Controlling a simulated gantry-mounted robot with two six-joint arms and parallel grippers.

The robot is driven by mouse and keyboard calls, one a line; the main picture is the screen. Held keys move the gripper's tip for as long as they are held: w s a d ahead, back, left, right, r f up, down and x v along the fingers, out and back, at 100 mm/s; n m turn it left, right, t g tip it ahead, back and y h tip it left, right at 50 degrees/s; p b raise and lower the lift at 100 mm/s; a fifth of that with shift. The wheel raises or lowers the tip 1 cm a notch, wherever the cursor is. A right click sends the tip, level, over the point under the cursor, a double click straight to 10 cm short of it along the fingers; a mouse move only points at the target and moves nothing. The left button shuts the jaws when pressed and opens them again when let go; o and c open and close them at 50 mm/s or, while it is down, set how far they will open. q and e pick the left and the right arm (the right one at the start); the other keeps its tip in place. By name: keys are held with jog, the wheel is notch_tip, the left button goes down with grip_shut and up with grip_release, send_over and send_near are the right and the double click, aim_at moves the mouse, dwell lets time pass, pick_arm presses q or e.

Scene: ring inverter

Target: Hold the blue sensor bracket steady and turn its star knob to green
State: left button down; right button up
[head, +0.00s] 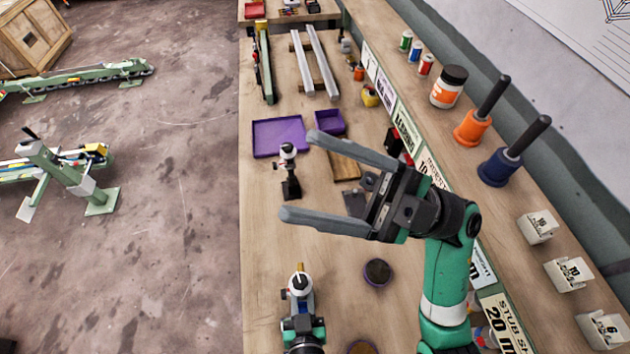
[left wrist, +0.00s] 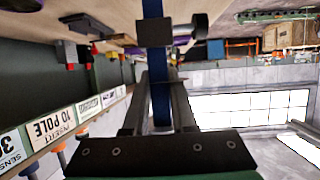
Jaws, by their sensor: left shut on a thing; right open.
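My right gripper (head: 303,176) is open and empty in the head view, its two long grey fingers spread above the bench and pointing left. In the left wrist view my left gripper (left wrist: 160,82) is shut on a blue bar, which I take to be the blue sensor bracket (left wrist: 159,102). The bar runs between the fingers and on to the top of the picture, with a dark block across it.
A black, white-topped device (head: 289,168) stands near the right gripper's fingers. Purple trays (head: 263,151) lie beyond. A round dark dish (head: 377,272) lies below the gripper. Orange (head: 472,130) and blue (head: 497,170) handled pots line the shelf.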

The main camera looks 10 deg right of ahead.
jog(key=m+t+h, duration=0.2)
jog(key=m+h, duration=0.2)
jog(key=m, duration=0.1)
send_over(293, 282)
jog(key=w+d, duration=0.3)
notch_tip(293, 282, down, 14)
jog(key=s+f+m+h, duration=0.1)
jog(key=f+m, duration=0.1)
jog(key=f, duration=0.5)
jog(key=s+d+f+m+h, duration=0.1)
jog(key=f+m, duration=0.1)
jog(key=f, duration=0.5)
jog(key=s+d+f+m+t+h, duration=0.1)
jog(key=s+f+m, duration=0.1)
jog(key=f, duration=0.5)
jog(key=shift+d+m+h, duration=0.15)
jog(key=shift+m+h, duration=0.15)
jog(key=shift+m, duration=0.1)
jog(key=shift+s+d+f, duration=0.15)
jog(key=shift+d+f, duration=0.05)
jog(key=shift+d, duration=0.05)
jog(key=x, duration=0.7)
jog(key=shift+a, duration=0.3)
